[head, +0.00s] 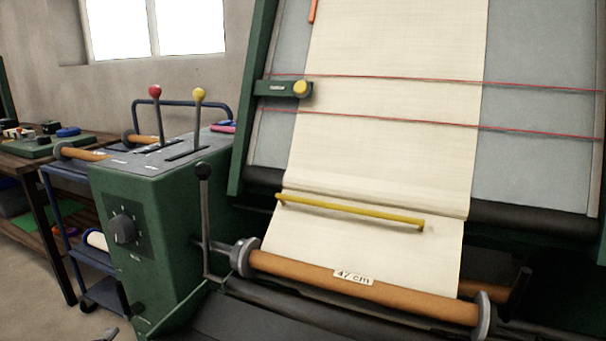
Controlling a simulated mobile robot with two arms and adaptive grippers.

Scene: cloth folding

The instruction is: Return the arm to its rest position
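Neither arm shows clearly in the head view. A small grey part at the bottom left edge may be the tip of my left gripper (108,334); it is cut off by the frame, and I cannot see whether it is open or shut. It appears clear of the cloth and the machine. My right gripper is not in view.
A yellow bar (350,212) lies across the cloth, and two red lines cross above it. A workbench (20,165) stands at the left.

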